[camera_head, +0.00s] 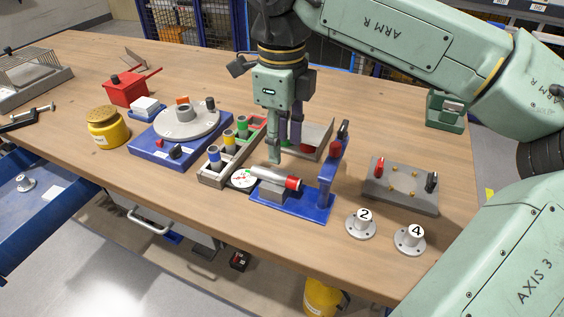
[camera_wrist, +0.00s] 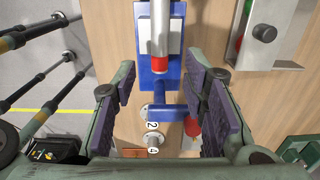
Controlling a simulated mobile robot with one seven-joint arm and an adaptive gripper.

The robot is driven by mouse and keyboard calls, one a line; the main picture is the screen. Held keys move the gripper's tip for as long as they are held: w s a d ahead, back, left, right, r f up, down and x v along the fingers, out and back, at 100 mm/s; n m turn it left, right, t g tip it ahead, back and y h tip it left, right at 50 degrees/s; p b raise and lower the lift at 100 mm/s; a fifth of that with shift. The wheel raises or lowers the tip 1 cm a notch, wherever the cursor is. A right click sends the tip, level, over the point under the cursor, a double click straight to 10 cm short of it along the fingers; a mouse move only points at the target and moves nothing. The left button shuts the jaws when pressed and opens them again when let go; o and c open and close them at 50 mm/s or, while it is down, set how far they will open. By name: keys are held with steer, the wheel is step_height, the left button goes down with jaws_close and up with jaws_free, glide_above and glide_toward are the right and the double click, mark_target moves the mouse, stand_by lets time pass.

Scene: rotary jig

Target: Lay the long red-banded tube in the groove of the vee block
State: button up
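The long red-banded tube (camera_head: 272,177) is a grey cylinder with a red band at its right end. It lies along the groove of the grey vee block (camera_head: 270,192) on a blue base. In the wrist view the tube (camera_wrist: 159,30) runs down the middle of the pale vee block (camera_wrist: 145,38), with its red band nearest my fingers. My gripper (camera_head: 286,148) points down just above and behind the tube. In the wrist view my gripper (camera_wrist: 167,88) is open, its purple-padded fingers wide apart with nothing between them.
A blue post (camera_head: 328,175) with a red-and-black top stands at the base's right end. A grey clamp plate (camera_head: 400,187) and discs marked 2 (camera_head: 361,222) and 4 (camera_head: 410,238) are at right.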

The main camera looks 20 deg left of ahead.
step_height(320, 180, up, 6)
steer(key=shift+f, duration=0.15)
stand_by(0.5)
